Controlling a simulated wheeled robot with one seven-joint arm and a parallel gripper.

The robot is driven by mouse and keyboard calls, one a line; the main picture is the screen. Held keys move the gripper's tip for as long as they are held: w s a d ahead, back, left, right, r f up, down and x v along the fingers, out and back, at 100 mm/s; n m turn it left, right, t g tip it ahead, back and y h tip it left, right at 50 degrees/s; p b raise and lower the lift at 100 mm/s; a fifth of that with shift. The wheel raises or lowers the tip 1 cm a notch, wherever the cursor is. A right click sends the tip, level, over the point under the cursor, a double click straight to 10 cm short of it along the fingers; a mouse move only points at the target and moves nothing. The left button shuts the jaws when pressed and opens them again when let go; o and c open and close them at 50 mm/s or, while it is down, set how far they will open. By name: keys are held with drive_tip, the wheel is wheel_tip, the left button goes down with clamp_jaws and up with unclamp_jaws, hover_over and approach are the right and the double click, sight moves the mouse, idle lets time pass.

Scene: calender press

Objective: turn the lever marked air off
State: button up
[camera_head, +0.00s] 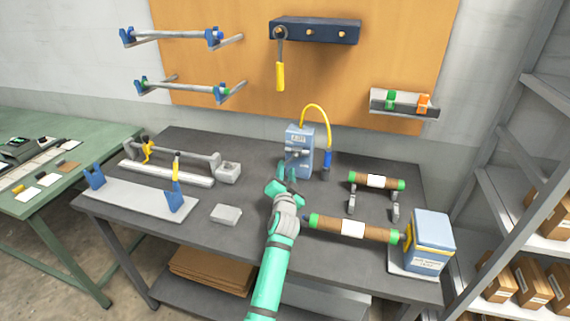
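A blue-grey box (305,162) stands upright near the back of the dark table, with a yellow hose (318,108) looping from its top. A label (298,137) is on its upper front, too small for me to read. A small grey lever-like fitting (297,151) crosses the front below the label; I cannot tell whether it bears the air off marking. My gripper (288,172) is just in front of the box's lower front, below that fitting. Its two fingers appear apart with nothing between them. Whether they touch the box is unclear.
A brown roller with green ends (355,229) lies right of my arm, with a blue machine (432,238) at its right end. A shorter roller (376,181) rests behind. A grey block (226,214) and a long rail (165,174) are left. A yellow-handled tool (280,75) hangs above.

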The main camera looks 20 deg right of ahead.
sight(286, 164)
drive_tip(key=shift+x, duration=2.45)
clamp_jaws()
